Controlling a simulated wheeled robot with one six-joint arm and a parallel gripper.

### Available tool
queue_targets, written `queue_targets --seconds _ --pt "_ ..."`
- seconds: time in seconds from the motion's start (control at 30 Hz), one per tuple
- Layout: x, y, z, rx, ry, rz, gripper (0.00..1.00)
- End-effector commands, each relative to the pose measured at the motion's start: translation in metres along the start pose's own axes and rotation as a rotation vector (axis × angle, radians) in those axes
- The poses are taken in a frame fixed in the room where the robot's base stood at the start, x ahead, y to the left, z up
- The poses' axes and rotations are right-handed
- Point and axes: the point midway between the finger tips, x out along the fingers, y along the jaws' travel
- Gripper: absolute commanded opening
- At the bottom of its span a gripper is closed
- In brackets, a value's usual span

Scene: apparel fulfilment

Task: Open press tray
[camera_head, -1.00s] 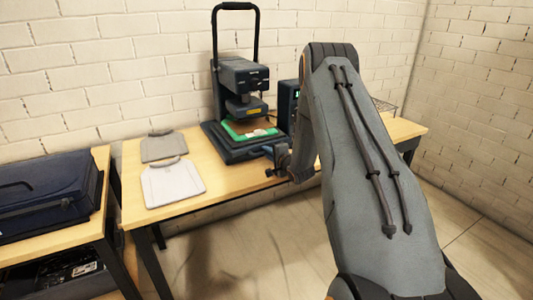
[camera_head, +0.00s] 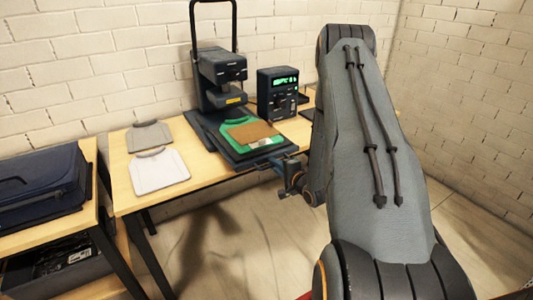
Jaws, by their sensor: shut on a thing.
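The heat press (camera_head: 216,72) stands at the back of the wooden table, with its tall handle up. Its dark press tray (camera_head: 228,150) is slid out toward the front, clear of the upper head. A green shirt (camera_head: 228,133) with a brown sheet (camera_head: 252,131) and a small whitish patch on it lies on the tray.
A control box (camera_head: 278,90) with a green display stands right of the press. A grey shirt (camera_head: 148,136) and a white shirt (camera_head: 159,171) lie flat on the left of the table (camera_head: 126,199). A dark blue case (camera_head: 42,183) sits on the lower-left table.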

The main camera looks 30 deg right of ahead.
Motion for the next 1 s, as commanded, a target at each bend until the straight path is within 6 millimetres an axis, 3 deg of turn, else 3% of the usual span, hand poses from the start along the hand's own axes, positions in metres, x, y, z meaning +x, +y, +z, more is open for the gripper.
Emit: queue_targets --seconds 0.1,0.3,0.87,0.9,1.0 --pt "-0.024 0.004 -0.002 0.002 0.005 0.001 0.00" --pt "-0.048 0.009 -0.002 0.001 0.004 0.000 0.00" --pt "-0.059 0.012 -0.002 0.000 0.004 -0.001 0.00" --pt "-0.059 0.012 -0.002 0.000 0.004 -0.001 0.12" --pt "-0.059 0.012 -0.002 0.000 0.003 -0.001 0.29"
